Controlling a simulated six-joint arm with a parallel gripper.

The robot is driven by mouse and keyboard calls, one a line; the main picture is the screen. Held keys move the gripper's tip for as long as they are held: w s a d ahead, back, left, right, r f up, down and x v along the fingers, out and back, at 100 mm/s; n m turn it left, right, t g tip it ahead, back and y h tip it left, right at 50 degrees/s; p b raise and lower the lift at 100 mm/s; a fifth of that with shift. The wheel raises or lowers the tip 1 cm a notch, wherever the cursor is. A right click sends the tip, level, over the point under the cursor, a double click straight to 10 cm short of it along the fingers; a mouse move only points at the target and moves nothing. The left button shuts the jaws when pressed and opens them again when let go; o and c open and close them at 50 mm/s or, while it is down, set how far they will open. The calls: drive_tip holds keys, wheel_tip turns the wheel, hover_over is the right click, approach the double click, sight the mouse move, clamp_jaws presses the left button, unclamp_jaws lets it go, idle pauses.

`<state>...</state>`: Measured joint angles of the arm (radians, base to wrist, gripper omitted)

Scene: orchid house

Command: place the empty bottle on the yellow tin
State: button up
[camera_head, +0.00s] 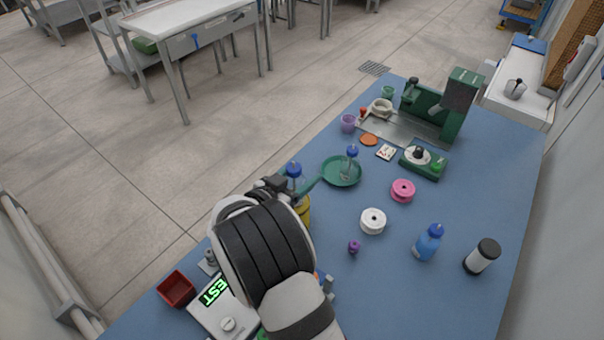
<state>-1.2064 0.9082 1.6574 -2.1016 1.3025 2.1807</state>
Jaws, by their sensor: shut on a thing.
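My gripper (291,185) is shut on a small clear bottle with a blue cap (293,170), and the cap shows above the fingers. The held bottle's lower part is hidden by the gripper. The yellow tin (304,211) stands just below the gripper in the picture, mostly hidden behind my arm. I cannot tell whether the bottle touches the tin. I cannot tell the contents of either bottle.
A white spool (373,221), pink spool (403,190), purple piece (354,247), blue bottle (427,243) and black-capped jar (482,257) stand to the right. A green machine (440,105) is at the back. A red box (177,290) and a display device (215,308) are front left.

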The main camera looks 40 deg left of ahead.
drive_tip(key=o, duration=1.3)
drive_tip(key=shift+o, duration=0.2)
